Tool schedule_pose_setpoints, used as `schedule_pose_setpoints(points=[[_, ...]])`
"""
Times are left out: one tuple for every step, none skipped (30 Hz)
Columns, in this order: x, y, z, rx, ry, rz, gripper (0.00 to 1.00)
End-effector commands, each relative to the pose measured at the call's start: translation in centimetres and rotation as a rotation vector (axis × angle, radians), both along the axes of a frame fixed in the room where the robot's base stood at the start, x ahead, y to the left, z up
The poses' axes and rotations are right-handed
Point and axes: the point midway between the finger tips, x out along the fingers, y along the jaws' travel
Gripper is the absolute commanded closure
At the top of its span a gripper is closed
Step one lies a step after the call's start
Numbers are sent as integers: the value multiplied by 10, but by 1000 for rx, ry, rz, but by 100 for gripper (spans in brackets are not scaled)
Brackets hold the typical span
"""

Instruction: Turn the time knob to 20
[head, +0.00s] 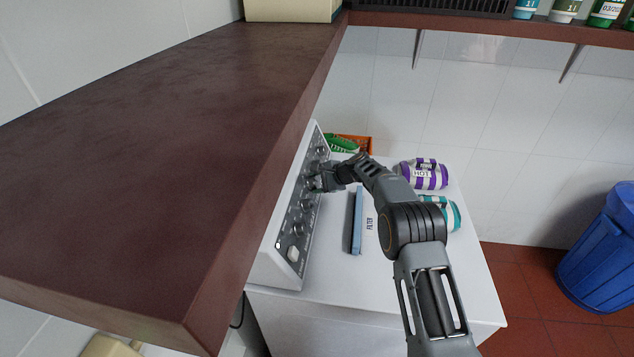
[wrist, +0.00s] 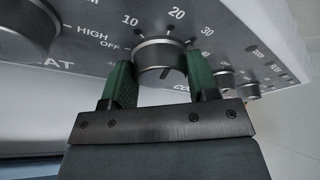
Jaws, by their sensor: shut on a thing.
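The time knob (wrist: 160,54) is a round grey metal dial on the control panel, with OFF, 10, 20 and 30 printed around it in the wrist view. A short dark mark shows low on its face, but I cannot tell for sure which number it is set to. My gripper (wrist: 159,68) has its green-padded fingers on both sides of the knob, shut on it. In the head view my gripper (head: 319,182) reaches the panel (head: 272,262) from the right and covers the knob it holds.
Another large knob (wrist: 27,28) marked HIGH sits left in the wrist view; small knobs (wrist: 224,82) are to the right. A dark red shelf (head: 170,130) overhangs on the left.

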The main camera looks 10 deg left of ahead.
Motion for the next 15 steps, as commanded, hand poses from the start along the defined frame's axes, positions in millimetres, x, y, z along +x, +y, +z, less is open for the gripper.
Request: schedule_pose_setpoints(points=[[0, 0, -1, 0, 2, 0, 69], [0, 0, -1, 0, 2, 1, 69], [0, 0, -1, 0, 2, 1, 45], [0, 0, -1, 0, 2, 1, 42], [0, 0, -1, 0, 2, 1, 39], [0, 0, -1, 0, 2, 1, 35], [0, 0, -1, 0, 2, 1, 32], [0, 0, -1, 0, 2, 1, 30], [0, 0, -1, 0, 1, 1, 26], [0, 0, -1, 0, 1, 1, 23], [0, 0, -1, 0, 1, 1, 20], [0, 0, 0, 1, 0, 1, 20], [0, 0, 0, 1, 0, 1, 20], [0, 0, 0, 1, 0, 1, 20], [0, 0, 0, 0, 0, 0, 20]])
